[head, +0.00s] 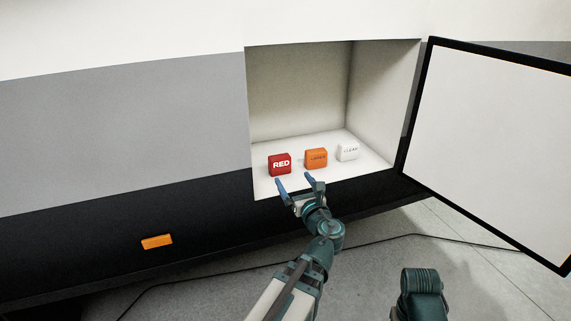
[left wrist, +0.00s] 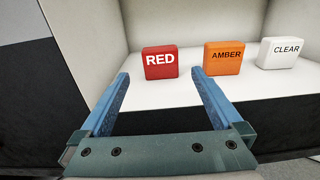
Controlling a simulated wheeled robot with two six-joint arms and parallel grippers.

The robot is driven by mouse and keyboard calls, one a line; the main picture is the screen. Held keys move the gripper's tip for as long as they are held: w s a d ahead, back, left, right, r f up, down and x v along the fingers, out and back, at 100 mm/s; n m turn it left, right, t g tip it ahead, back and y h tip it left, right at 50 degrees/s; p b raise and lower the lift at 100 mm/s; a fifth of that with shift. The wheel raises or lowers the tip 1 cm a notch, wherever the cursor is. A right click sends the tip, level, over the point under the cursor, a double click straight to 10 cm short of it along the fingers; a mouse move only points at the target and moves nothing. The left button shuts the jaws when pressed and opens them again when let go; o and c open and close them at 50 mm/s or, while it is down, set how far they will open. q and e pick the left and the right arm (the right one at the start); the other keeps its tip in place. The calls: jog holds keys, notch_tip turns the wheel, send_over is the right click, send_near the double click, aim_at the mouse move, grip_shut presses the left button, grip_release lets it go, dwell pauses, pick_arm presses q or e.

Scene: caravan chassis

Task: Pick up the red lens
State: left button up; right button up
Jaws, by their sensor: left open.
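The red lens (head: 280,164) is a small red block marked RED. It stands at the left on the white floor of an open locker (head: 298,115). It also shows in the left wrist view (left wrist: 160,63), ahead of my left gripper and a little left of the midline between the fingers. My left gripper (head: 295,182) is open and empty at the locker's front edge, just short of the red lens and to its right. The fingers frame the view in the left wrist view (left wrist: 161,85). My right gripper is not visible; only part of my right arm shows.
An amber lens (head: 316,159) and a clear lens (head: 348,151) stand in a row right of the red lens. The open locker door (head: 490,140) juts out at the right. An orange marker (head: 157,242) is on the black lower skirt. A dark cable (head: 380,241) crosses the floor.

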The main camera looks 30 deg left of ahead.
aim_at(281, 161)
pick_arm(q)
jog(key=x, duration=0.8)
jog(key=shift+w+a, duration=0.15)
jog(key=x, duration=0.5)
jog(key=shift+w, duration=0.1)
jog(key=c, duration=1.1)
